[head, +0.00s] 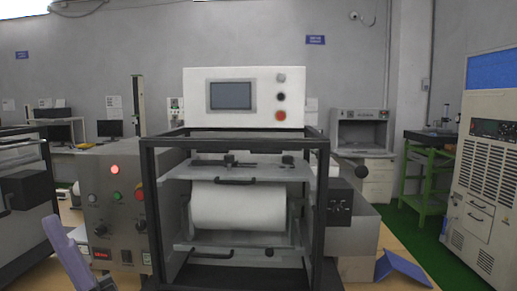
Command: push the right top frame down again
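A machine with a black frame (152,205) stands upright in the middle of the head view. The frame's right top corner (323,143) is visible, with a black post (321,200) below it. Inside, an upper grey panel (190,172) with a black handle (235,181) sits above a white roll (238,207). A lower grey panel (205,247) has another black handle (210,254). I cannot tell which part is the movable right top frame. I cannot make out my gripper in this view.
A control box (115,200) with a lit red lamp stands left of the frame. A white panel with a screen (230,95) rises behind. A lavender piece (68,252) at lower left and a blue piece (402,269) at lower right are unclear. A green-legged table (428,180) stands right.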

